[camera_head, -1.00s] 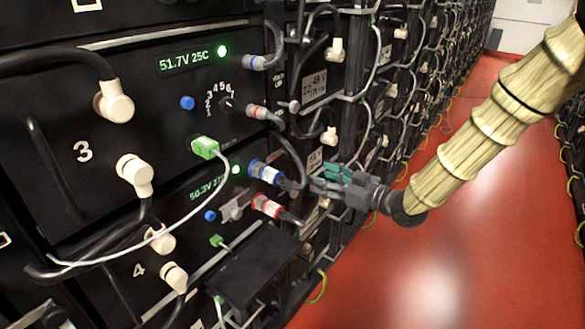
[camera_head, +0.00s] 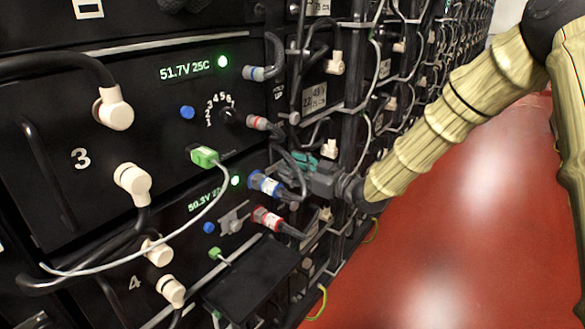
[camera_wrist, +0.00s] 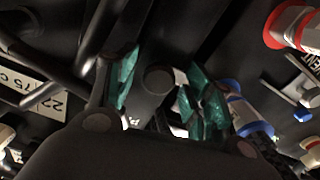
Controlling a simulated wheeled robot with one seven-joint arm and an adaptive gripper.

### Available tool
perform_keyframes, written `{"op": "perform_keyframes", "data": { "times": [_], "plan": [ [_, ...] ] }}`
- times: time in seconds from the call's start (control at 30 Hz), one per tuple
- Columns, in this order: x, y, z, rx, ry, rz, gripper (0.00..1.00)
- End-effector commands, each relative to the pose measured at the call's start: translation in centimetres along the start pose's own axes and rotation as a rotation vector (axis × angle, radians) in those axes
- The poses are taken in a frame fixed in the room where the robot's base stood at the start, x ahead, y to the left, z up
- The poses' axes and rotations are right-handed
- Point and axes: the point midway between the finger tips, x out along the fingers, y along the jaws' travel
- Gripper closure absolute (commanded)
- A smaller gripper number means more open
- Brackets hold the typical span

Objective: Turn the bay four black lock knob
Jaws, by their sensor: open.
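A round black knob (camera_wrist: 158,80) shows in the wrist view between my fingers, just ahead of them. It looks like the bay four lock knob. In the head view a dark round knob (camera_head: 307,263) sits low at the right edge of bay four; I cannot tell for sure that it is the same one. My gripper (camera_wrist: 160,88) is open, with one teal pad on each side of the knob and no clear contact. In the head view my gripper (camera_head: 296,167) reaches in from the right, beside bay four's upper right side, partly behind cables.
Bay four's blue connector (camera_head: 265,184) and red connector (camera_head: 267,217) stick out left of my gripper, with cables. A black shelf-like plate (camera_head: 245,285) juts out below. Hoses and cream plugs line the racks. The red aisle floor (camera_head: 470,220) is clear.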

Motion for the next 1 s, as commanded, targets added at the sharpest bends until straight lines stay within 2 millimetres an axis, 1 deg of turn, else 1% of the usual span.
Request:
{"op": "perform_keyframes", "data": {
  "times": [0.13,0.4,0.47,0.5,0.67,0.7,0.73,1.0],
  "plan": [
    [0.61,0.01,0.04,0.001,-0.001,0.001,0.49],
    [0.68,0.03,0.01,0.001,0.0,0.001,0.49],
    [0.67,0.04,0.01,0.001,0.0,0.001,0.58],
    [0.67,0.04,0.02,0.001,0.0,0.001,0.65],
    [0.65,0.03,0.02,0.001,0.0,0.001,0.94],
    [0.65,0.02,0.02,0.001,0.0,0.001,0.96],
    [0.36,0.25,0.05,0.001,0.0,0.001,0.96],
    [0.59,0.07,-0.12,0.035,-0.001,0.001,0.96]
  ]
}}
